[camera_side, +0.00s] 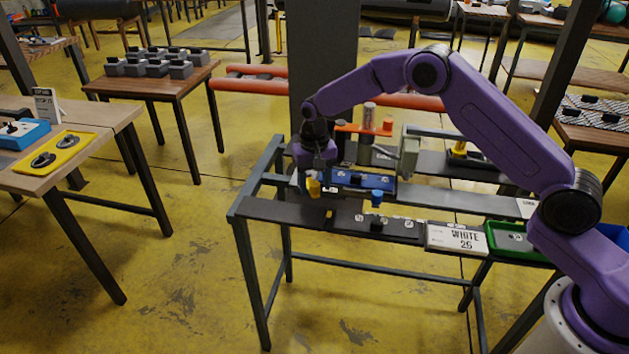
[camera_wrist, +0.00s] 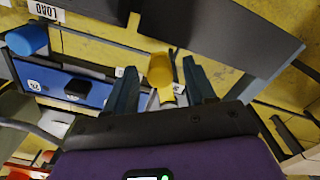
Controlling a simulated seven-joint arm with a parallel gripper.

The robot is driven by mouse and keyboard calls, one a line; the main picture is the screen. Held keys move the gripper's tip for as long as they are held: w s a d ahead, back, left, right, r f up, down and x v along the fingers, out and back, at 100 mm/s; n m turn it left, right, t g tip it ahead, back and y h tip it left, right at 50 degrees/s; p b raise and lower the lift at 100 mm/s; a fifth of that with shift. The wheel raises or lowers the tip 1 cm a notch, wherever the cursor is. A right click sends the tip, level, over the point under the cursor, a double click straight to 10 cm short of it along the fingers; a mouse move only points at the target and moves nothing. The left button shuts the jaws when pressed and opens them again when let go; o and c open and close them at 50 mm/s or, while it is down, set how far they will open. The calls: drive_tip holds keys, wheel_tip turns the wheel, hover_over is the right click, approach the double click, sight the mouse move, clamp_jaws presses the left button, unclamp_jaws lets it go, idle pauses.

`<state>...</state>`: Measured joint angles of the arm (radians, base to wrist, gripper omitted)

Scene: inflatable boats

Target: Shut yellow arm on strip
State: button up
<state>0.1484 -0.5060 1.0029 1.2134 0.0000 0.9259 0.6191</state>
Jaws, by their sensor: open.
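A yellow knob-like end (camera_side: 314,187), taken to be the yellow arm, shows just under my gripper (camera_side: 314,176) near the left end of the work frame. In the wrist view the yellow end (camera_wrist: 160,70) appears between the two spread fingers (camera_wrist: 160,65), with a gap to each side. My gripper is open. A pale piece shows below the yellow end, partly hidden by my gripper. A dark strip (camera_wrist: 225,38) crosses the top of the wrist view; the dark front plate (camera_side: 280,211) also shows in the side view. I cannot tell whether the yellow arm touches a strip.
A blue knob (camera_side: 377,197) stands right of the yellow one, by a blue panel (camera_side: 350,180). A grey machine part (camera_side: 409,150) and an orange piece (camera_side: 362,129) stand behind. A white sign (camera_side: 456,238) and green tray (camera_side: 506,238) lie right. Open floor lies left.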

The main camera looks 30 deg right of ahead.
sight(333, 184)
clamp_jaws()
drive_tip(key=d+n, duration=0.2)
drive_tip(key=n, duration=0.1)
drive_tip(key=d+n, duration=0.2)
drive_tip(key=n, duration=0.1)
drive_tip(key=w+d+n, duration=0.1)
drive_tip(key=d+n, duration=0.1)
drive_tip(key=n, duration=0.1)
drive_tip(key=shift+d+n, duration=0.2)
drive_tip(key=shift+n, duration=0.2)
drive_tip(key=shift+w+d+n, duration=0.6)
drive_tip(key=shift+n, duration=0.5)
